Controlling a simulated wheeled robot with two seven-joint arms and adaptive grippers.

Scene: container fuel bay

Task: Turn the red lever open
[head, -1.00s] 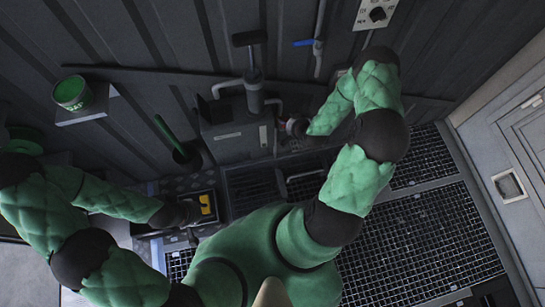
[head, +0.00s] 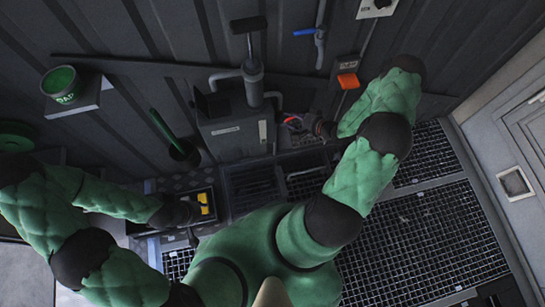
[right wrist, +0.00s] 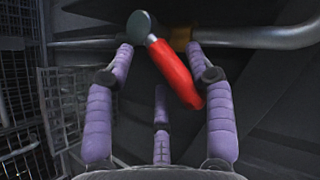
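The red lever (right wrist: 172,70) shows in the right wrist view, joined to a dark round hub on a grey horizontal pipe and slanting down to the right. It is small in the head view (head: 292,123), right of the grey tank box. My right gripper (right wrist: 160,62) is open, with its purple fingers spread on both sides of the lever. The lever's lower end is near the right finger; I cannot tell whether they touch. In the head view my right gripper (head: 314,128) is just right of the lever. My left gripper (head: 180,213) is low at the left, and its fingers are unclear.
A blue-handled valve (head: 304,32) and an orange part (head: 348,80) are on the wall above. The grey tank box (head: 232,136) with a pump stands left of the lever. A green can (head: 62,82) sits on a shelf. A yellow item (head: 203,202) lies near my left gripper.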

